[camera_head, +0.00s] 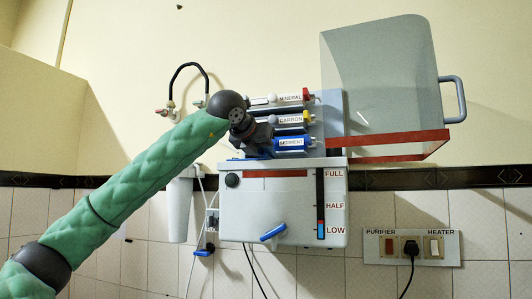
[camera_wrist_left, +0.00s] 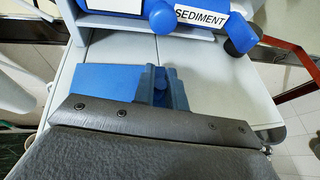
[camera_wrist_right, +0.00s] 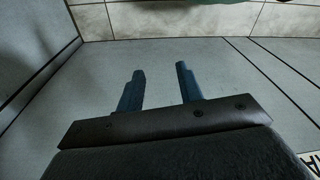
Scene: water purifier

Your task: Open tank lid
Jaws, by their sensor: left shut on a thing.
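The white tank (camera_head: 275,212) hangs on the wall with a FULL, HALF and LOW level strip. Its pale flat top, the lid (camera_wrist_left: 215,75), shows in the left wrist view with a seam down the middle. My left gripper (camera_wrist_left: 160,88) is shut on a small blue piece at the lid; its fingers hide most of it. A flat blue panel (camera_wrist_left: 105,80) lies beside the fingers. In the head view my dark left wrist hides the fingertips at the tank's top. My right gripper (camera_wrist_right: 160,85) is open and empty, outside the head view.
Filter cylinders marked MINERAL (camera_head: 290,98), CARBON (camera_head: 290,119) and SEDIMENT (camera_head: 290,142) sit just above the tank. A clear cover (camera_head: 380,85) with a side handle (camera_head: 459,100) stands at the right. A blue tap (camera_head: 272,233) is on the tank front. Switches (camera_head: 412,246) are lower right.

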